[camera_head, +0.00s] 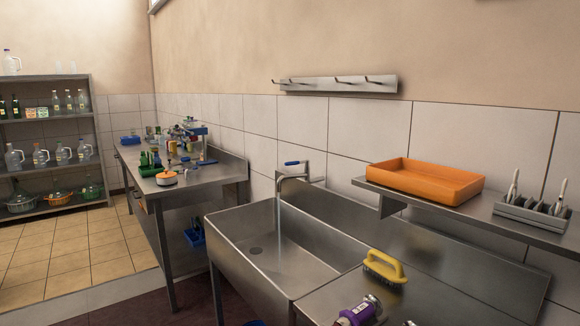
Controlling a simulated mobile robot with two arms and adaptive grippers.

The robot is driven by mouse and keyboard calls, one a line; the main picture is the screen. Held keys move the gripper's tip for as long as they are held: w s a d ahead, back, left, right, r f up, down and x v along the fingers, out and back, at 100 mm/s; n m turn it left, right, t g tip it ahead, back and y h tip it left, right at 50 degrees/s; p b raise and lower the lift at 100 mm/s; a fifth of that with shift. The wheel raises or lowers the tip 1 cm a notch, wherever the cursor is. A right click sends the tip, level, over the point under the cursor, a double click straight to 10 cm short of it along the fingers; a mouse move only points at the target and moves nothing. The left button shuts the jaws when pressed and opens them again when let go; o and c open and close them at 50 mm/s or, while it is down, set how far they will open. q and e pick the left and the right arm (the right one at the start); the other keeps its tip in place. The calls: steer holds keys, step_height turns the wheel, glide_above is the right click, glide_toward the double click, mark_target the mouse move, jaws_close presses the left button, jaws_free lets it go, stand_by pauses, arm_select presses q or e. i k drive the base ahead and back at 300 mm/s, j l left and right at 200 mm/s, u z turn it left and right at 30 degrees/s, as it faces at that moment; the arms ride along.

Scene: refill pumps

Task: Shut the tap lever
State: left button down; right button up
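The metal tap (293,177) stands at the back of the steel sink (237,257), against the tiled wall. Its blue-handled lever (292,163) points out to the left above the spout. A thin pale vertical streak runs down from the spout into the basin and looks like running water.
A shelf at right holds an orange tray (425,181) and a grey rack (532,214). A cluttered steel table (230,169) stands left. The space above the basin is clear.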

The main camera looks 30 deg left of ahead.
mark_target(307, 161)
steer(key=u, duration=0.95)
steer(key=i, duration=0.1)
